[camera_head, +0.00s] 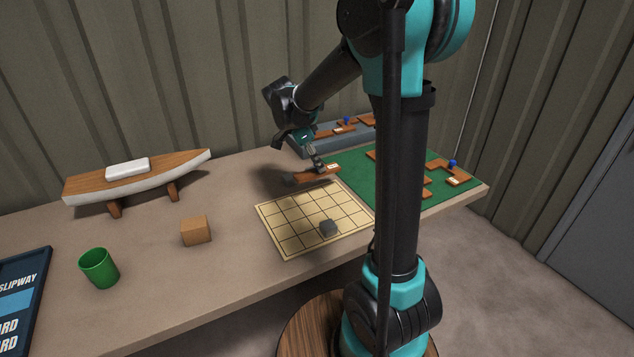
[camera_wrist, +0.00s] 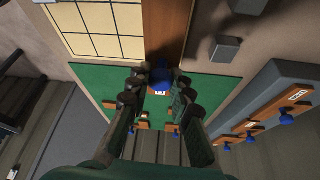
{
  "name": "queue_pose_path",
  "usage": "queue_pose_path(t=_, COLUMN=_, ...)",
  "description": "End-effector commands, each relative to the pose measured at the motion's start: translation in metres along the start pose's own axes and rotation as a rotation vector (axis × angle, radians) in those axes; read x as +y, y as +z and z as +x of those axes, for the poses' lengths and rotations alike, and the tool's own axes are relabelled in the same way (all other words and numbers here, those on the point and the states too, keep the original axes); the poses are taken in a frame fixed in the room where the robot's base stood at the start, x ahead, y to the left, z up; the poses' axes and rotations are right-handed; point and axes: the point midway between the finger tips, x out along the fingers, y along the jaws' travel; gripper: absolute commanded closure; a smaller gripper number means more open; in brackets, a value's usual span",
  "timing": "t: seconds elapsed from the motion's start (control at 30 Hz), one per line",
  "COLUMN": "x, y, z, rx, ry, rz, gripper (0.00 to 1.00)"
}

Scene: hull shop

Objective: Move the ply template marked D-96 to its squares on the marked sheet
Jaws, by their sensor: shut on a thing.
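My gripper (camera_head: 317,164) is shut on a brown ply template (camera_head: 315,175) by its blue knob (camera_wrist: 161,79). The template is held above the bench near the far edge of the sheet. In the wrist view it is a long brown strip (camera_wrist: 165,35) reaching away from my fingers (camera_wrist: 160,90). A small pale label shows by the knob; its mark is too small to read. The marked sheet (camera_head: 291,224), cream with a dark grid, lies flat on the bench, and part of it shows in the wrist view (camera_wrist: 118,22).
A green mat (camera_head: 351,166) with other brown templates lies right of the sheet, partly hidden by my arm. A grey-blue rack (camera_head: 309,149) with templates stands behind. A boat model (camera_head: 135,178), wooden block (camera_head: 196,230) and green cup (camera_head: 99,268) stand at left.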

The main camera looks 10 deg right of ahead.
Motion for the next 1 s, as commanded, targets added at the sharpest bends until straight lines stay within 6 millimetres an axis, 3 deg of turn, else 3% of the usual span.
queue_pose_path(t=0.1, x=0.0, y=0.009, z=0.02, rx=0.0, ry=0.0, rz=0.0, gripper=1.0)
queue_pose_path(t=0.6, x=0.0, y=0.03, z=0.066, rx=0.0, ry=0.0, rz=0.0, gripper=1.0)
queue_pose_path(t=0.97, x=0.0, y=0.031, z=0.069, rx=0.0, ry=0.0, rz=0.0, gripper=1.0)
queue_pose_path(t=1.0, x=0.0, y=0.031, z=0.069, rx=0.0, ry=0.0, rz=0.0, gripper=0.77)
